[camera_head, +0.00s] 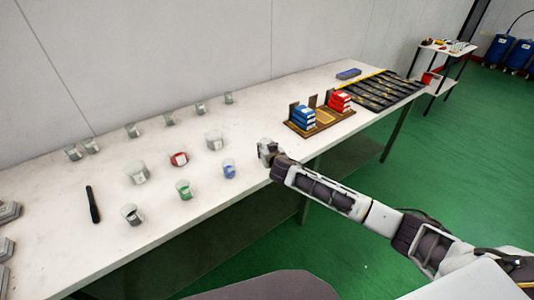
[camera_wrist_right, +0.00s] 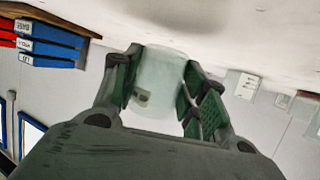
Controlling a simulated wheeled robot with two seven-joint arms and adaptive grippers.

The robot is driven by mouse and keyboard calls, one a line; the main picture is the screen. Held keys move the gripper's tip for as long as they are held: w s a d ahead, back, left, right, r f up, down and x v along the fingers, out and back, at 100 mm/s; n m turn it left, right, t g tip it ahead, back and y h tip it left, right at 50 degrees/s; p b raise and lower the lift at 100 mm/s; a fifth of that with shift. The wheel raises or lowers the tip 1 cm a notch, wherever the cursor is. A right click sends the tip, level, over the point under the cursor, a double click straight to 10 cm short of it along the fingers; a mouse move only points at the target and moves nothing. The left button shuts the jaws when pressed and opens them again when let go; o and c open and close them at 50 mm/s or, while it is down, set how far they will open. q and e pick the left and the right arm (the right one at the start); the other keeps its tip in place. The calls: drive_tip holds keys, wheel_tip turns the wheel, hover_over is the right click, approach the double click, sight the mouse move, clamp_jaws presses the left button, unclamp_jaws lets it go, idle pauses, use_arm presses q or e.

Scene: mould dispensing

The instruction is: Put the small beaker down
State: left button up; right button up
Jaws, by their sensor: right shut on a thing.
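My right gripper (camera_head: 268,148) is at the front part of the white table, left of the wooden rack. In the right wrist view, which is upside down, my right gripper (camera_wrist_right: 160,88) is shut on the small beaker (camera_wrist_right: 157,72), a clear, frosted-looking vessel with a small mark on its side. One finger lies on each side of it. Its base end is close to the table surface; I cannot tell whether it touches. In the head view the gripper largely hides this beaker. My left gripper is not in view.
Several beakers stand left on the table (camera_head: 60,230), among them ones with blue (camera_head: 229,170), green (camera_head: 184,191) and red (camera_head: 179,159) contents. A wooden rack (camera_head: 318,124) with blue and red boxes stands right. A dark tool (camera_head: 92,206) lies far left.

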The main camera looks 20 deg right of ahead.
drive_tip(key=shift+f, duration=1)
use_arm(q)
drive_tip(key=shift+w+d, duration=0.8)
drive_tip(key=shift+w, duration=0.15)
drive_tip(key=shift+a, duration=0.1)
use_arm(e)
drive_tip(key=shift+f, duration=0.1)
drive_tip(key=o, duration=1)
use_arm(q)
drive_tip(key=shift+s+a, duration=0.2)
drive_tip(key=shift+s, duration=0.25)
use_arm(e)
drive_tip(key=shift+o, duration=0.2)
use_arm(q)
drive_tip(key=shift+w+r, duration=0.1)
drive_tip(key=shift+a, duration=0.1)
use_arm(e)
drive_tip(key=shift+s+r, duration=0.1)
drive_tip(key=shift+r, duration=0.1)
